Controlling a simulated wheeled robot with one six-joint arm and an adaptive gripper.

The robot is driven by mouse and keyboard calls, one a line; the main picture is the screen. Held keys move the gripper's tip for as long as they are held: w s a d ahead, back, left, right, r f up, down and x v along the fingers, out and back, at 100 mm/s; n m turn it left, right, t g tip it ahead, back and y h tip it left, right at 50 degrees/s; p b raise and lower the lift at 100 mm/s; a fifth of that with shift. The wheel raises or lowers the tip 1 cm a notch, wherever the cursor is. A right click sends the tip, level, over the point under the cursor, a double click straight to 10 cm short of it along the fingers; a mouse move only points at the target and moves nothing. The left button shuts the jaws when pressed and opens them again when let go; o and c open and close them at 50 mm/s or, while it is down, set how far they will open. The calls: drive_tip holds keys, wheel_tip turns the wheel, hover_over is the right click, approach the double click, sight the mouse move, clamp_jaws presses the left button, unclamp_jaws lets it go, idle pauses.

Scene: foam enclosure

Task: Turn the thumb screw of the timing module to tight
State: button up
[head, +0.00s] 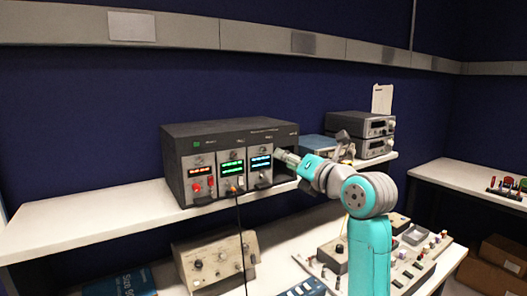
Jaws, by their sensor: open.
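A dark grey rack unit (225,135) stands on the white shelf. Its front holds three modules side by side: one with a red display (200,172), one with a green display (233,167) and one with a cyan display (262,161). The labels are too small to read, so I cannot tell which is the timing module. I cannot clearly make out its thumb screw. My gripper (281,156) is at the right part of the rack's front, just right of the cyan display. It is open; I cannot tell whether it touches anything. It hides part of the front there.
A dark cable (238,225) hangs from the green-display module past the shelf edge. Stacked grey instruments (362,134) and a blue box (318,146) stand right of the rack. Below are a beige instrument (217,263) and a panel of knobs (405,262). The shelf's left part is clear.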

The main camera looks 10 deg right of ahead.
sight(264, 151)
drive_tip(key=x, duration=0.9)
drive_tip(key=shift+w+a, duration=0.1)
drive_tip(key=shift+w, duration=0.15)
clamp_jaws()
